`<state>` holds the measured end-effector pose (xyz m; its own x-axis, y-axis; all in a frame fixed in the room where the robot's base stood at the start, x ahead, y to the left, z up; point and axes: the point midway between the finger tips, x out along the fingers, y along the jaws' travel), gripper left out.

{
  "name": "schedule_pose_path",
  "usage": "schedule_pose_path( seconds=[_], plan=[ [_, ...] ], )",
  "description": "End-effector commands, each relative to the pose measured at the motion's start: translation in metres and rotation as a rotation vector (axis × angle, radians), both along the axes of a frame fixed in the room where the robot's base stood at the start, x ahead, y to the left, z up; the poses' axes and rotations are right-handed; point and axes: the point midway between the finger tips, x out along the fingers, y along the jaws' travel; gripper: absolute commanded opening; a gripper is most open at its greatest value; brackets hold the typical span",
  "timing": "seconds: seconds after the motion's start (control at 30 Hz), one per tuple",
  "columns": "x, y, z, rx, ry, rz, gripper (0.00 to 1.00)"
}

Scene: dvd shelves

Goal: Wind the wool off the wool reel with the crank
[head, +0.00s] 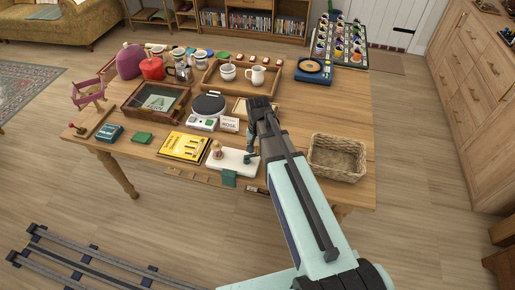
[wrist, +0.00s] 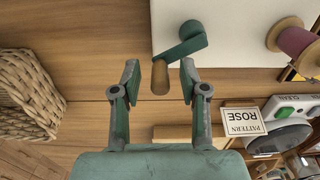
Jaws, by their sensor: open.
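A white board (head: 236,161) near the table's front edge carries a wool reel (head: 217,150) with mauve wool and a green crank. In the wrist view the reel (wrist: 297,40) is at the upper right, partly cut off. The crank (wrist: 183,45) has a green arm on the white board (wrist: 228,22) and a wooden handle (wrist: 160,77). My gripper (wrist: 159,82) is open, with one finger on each side of the handle and a gap showing on both sides. In the head view my gripper (head: 251,152) hangs down by the board's right end, and the crank is largely hidden there.
A wicker basket (head: 337,158) stands to the right. A yellow case (head: 185,146) lies to the left of the board. A "PATTERN ROSE" card (head: 229,124) and a scale (head: 208,107) stand behind. A wooden tray with mugs (head: 257,76) is farther back.

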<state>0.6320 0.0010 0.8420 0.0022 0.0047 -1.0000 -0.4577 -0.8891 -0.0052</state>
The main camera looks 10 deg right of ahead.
Motion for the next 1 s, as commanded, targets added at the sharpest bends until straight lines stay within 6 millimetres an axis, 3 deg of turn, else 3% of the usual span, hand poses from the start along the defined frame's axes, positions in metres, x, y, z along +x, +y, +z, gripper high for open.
schedule_pose_path(
  seconds=[0.13,0.2,0.27,0.67,1.0],
  plan=[
    [0.000,0.000,0.000,0.000,0.000,0.000,0.44],
    [0.000,0.000,0.000,0.000,0.000,0.000,0.19],
    [0.000,0.000,0.000,0.000,0.000,0.000,0.00],
    [0.002,0.000,0.000,0.000,0.000,0.028,0.00],
    [0.011,0.001,-0.001,0.000,-0.001,0.218,0.00]
  ],
)
